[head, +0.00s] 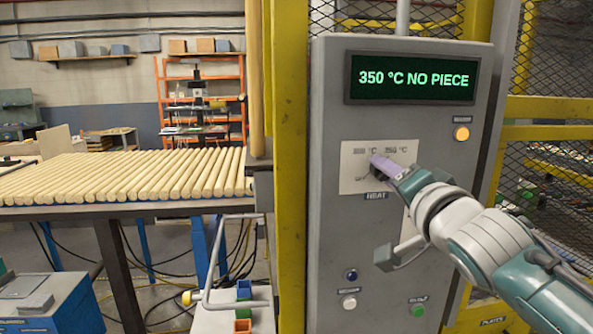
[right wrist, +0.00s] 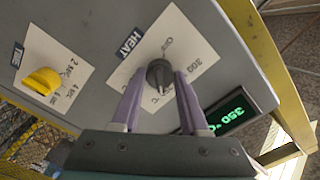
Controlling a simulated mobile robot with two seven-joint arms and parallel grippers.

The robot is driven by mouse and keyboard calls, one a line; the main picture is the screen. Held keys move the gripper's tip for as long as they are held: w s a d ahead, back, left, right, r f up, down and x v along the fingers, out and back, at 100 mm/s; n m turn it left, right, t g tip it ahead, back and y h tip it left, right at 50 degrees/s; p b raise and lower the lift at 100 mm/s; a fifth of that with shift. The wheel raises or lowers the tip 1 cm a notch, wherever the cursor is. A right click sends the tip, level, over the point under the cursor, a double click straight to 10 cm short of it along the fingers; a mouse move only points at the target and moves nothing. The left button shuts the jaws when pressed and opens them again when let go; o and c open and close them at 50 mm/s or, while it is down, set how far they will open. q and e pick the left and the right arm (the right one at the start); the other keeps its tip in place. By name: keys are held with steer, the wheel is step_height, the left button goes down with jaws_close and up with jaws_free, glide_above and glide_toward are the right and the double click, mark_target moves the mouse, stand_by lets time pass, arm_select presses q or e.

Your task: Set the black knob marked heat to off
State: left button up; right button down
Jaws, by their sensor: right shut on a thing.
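The black heat knob (right wrist: 158,73) sits on a white label plate on the grey control cabinet. In the right wrist view its plate carries the word HEAT, an OFF mark and temperature marks. The knob's pale pointer line seems to face down, toward my gripper and away from OFF. My right gripper (right wrist: 160,80) has its two purple fingers on either side of the knob, shut on it. In the head view the right gripper (head: 378,165) covers most of the knob. The display (head: 415,79) reads 350 °C NO PIECE. My left gripper is not in view.
A yellow post (head: 287,150) and a rack of wooden rods (head: 130,176) stand left.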

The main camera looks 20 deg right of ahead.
steer(key=shift+n, duration=0.3)
steer(key=shift+n+b, duration=0.55)
steer(key=shift+n, duration=15.05)
steer(key=shift+c, duration=2.1)
jaws_free()
